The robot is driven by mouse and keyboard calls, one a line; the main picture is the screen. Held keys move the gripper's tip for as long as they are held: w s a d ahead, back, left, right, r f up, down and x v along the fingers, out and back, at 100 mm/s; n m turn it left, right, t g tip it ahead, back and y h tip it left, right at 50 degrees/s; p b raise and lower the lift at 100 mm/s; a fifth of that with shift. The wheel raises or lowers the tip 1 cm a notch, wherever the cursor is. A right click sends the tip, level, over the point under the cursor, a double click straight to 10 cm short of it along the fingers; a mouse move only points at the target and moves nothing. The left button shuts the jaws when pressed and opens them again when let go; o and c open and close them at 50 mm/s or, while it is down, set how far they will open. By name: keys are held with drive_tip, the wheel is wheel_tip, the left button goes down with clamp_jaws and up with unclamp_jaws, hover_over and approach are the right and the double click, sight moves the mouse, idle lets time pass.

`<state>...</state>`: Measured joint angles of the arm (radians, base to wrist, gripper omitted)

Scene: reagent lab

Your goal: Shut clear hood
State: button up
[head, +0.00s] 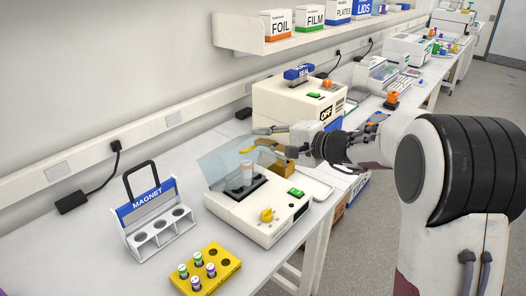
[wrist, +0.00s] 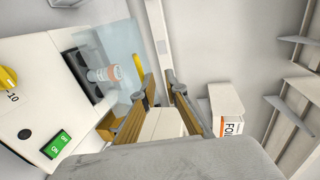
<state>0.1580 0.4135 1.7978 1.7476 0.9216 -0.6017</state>
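The clear hood (head: 218,163) is a pale blue see-through cover on the cream bench device (head: 255,217). It stands raised and tilted over the dark well area, where a white tube with an orange-ringed cap (wrist: 103,73) stands. The hood also shows in the wrist view (wrist: 118,42). A yellow handle (head: 247,150) is at the hood's upper edge; in the wrist view the yellow piece (wrist: 139,90) is close to one fingertip. My gripper (head: 262,137) is open, with its tan-padded fingers apart, beside the hood's upper edge. I cannot tell whether a finger touches it.
A magnet rack (head: 155,220) and a yellow tube block (head: 206,271) stand at the left and front. A cream sealer (head: 298,100) stands right behind my gripper. A shelf with boxes (head: 310,35) runs above.

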drive_tip(key=shift+r, duration=1.55)
drive_tip(key=s+f+n+g+h, duration=0.25)
drive_tip(key=s+f, duration=0.25)
drive_tip(key=s, duration=0.4)
drive_tip(key=s+f+n+g+h, duration=0.1)
drive_tip(key=s+f+g, duration=0.3)
drive_tip(key=s+f, duration=0.3)
drive_tip(key=s+d+r+n+h, duration=0.1)
drive_tip(key=s+d+n+h, duration=0.1)
drive_tip(key=s, duration=0.7)
drive_tip(key=s+d+r+n+t+h, duration=0.1)
drive_tip(key=s+d+h, duration=0.2)
drive_tip(key=s, duration=0.6)
drive_tip(key=s+d+r+n+h, duration=0.1)
drive_tip(key=s+d, duration=0.4)
drive_tip(key=s, duration=0.5)
drive_tip(key=shift+d+r+n+h, duration=0.35)
drive_tip(key=shift+n+h, duration=0.3)
drive_tip(key=shift+n, duration=0.2)
